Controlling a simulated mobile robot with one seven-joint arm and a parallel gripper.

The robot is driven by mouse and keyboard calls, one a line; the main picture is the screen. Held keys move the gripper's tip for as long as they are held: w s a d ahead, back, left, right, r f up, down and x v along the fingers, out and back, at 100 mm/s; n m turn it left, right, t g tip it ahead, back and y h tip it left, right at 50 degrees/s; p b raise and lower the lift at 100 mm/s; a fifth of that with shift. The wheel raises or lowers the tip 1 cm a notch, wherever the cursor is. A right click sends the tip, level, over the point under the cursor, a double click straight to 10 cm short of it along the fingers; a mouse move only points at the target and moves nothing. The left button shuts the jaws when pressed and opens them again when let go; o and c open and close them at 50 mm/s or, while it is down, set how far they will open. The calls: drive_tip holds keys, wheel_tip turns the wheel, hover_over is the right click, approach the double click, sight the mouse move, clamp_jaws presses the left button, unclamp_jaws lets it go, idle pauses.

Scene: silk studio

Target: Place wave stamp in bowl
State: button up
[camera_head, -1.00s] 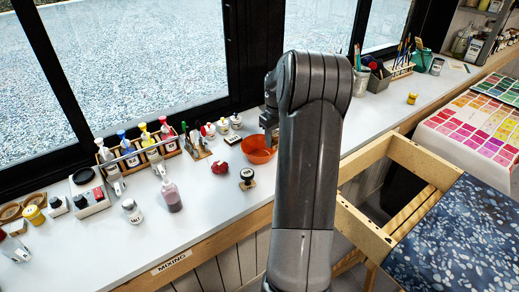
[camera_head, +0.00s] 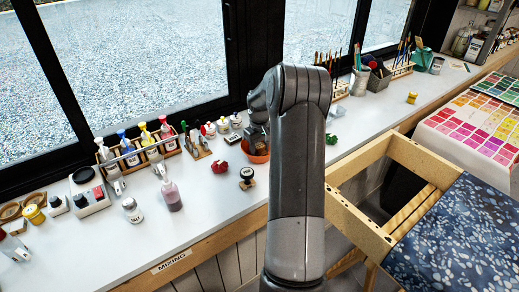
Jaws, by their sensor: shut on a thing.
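The orange bowl (camera_head: 258,158) stands on the white counter, near its front edge, partly hidden by my gripper and arm. My gripper (camera_head: 256,142) is over the bowl, seen from behind. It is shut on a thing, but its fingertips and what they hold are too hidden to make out. A stamp with a dark round knob (camera_head: 247,174) stands on the counter in front of the bowl, apart from it. I cannot tell its pattern, nor whether it is the wave stamp.
A red lump (camera_head: 220,167) lies left of the bowl, and a green one (camera_head: 331,139) lies right of my arm. Small jars (camera_head: 222,125) and a bottle rack (camera_head: 140,153) stand behind and left. A wooden frame (camera_head: 405,158) is at the right.

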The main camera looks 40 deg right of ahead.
drive_tip(key=shift+f, duration=0.15)
drive_tip(key=o, duration=0.7)
